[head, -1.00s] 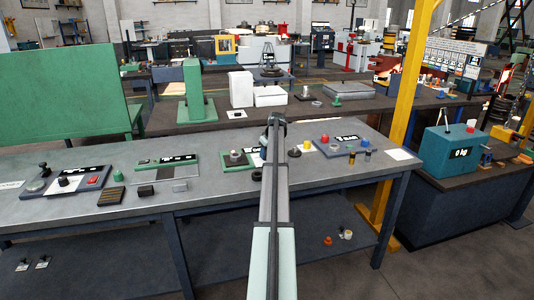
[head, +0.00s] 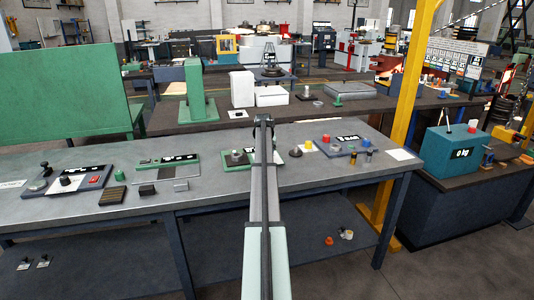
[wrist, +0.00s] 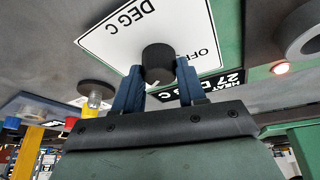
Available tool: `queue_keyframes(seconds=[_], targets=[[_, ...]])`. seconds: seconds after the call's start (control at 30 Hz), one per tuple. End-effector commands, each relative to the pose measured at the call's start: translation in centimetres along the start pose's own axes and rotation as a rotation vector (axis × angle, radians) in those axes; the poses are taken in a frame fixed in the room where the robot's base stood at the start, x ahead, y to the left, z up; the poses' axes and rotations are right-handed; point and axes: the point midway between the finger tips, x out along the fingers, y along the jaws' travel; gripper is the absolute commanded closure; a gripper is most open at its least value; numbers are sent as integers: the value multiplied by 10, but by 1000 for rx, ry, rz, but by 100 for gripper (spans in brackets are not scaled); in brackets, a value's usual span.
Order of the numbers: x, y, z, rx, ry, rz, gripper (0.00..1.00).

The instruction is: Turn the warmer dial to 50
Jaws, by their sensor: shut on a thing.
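The warmer dial (wrist: 158,57) is a dark round knob on a white plate (wrist: 110,38) marked "DEG C" and "OFF" in the wrist view. A small white pointer mark shows at the knob's lower edge. My gripper (wrist: 160,75) has its two blue fingers on either side of the knob, shut on it. In the head view, the green-edged warmer panel (head: 229,165) is on the bench, partly behind my arm. My fingertips and the dial are hidden there.
A lit round lamp (wrist: 281,68) and a grey ring-shaped part (wrist: 302,32) are near the display. Another panel (head: 340,148) with coloured buttons is right of my arm.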

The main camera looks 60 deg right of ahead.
Motion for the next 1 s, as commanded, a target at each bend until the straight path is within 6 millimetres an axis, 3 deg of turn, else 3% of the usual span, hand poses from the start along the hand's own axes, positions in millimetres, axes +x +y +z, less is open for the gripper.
queue_keyframes(seconds=[0.63, 0.67, 0.9, 1.0], targets=[[0, 1, 0, 45, -4, 20, 90], [0, 1, 0, 45, -4, 20, 58], [0, 0, 0, 45, -4, 19, 35], [0, 0, 0, 44, -4, 19, 35]])
